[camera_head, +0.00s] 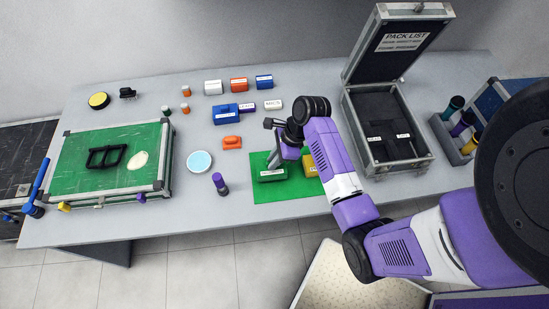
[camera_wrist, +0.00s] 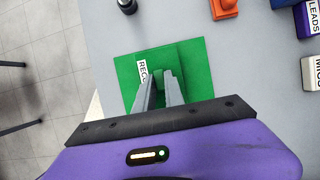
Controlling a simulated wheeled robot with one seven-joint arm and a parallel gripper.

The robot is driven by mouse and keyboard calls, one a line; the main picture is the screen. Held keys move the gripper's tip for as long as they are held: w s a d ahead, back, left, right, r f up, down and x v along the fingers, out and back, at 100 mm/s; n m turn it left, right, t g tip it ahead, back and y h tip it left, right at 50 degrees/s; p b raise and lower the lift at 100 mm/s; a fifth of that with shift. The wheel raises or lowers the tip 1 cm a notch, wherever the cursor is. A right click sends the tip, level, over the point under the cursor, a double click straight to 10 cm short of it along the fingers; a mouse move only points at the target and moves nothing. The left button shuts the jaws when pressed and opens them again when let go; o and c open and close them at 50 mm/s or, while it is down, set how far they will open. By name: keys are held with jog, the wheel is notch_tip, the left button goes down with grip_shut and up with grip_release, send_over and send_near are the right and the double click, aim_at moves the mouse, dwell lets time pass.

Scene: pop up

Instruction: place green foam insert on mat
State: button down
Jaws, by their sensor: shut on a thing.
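The green foam insert (camera_head: 271,175) is a dark green block with a white label, over the left part of the bright green mat (camera_head: 275,194). My gripper (camera_head: 274,162) is above it, shut on it. In the wrist view the insert (camera_wrist: 158,62) shows between the two grey fingers (camera_wrist: 160,76), its label partly hidden by a finger. The mat (camera_wrist: 124,66) lies around and beneath it there. Whether the insert touches the mat or hovers just above it, I cannot tell.
A yellow block (camera_head: 311,164) is at the mat's right, partly behind my arm. A purple-topped cylinder (camera_head: 219,183) stands left of the mat. An orange piece (camera_head: 232,142) lies behind it. An open case (camera_head: 389,167) is at the right.

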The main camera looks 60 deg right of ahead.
jog(key=shift+f, duration=1.05)
jog(key=shift+f, duration=0.15)
jog(key=c, duration=1.4)
grip_release()
jog(key=shift+c, duration=0.2)
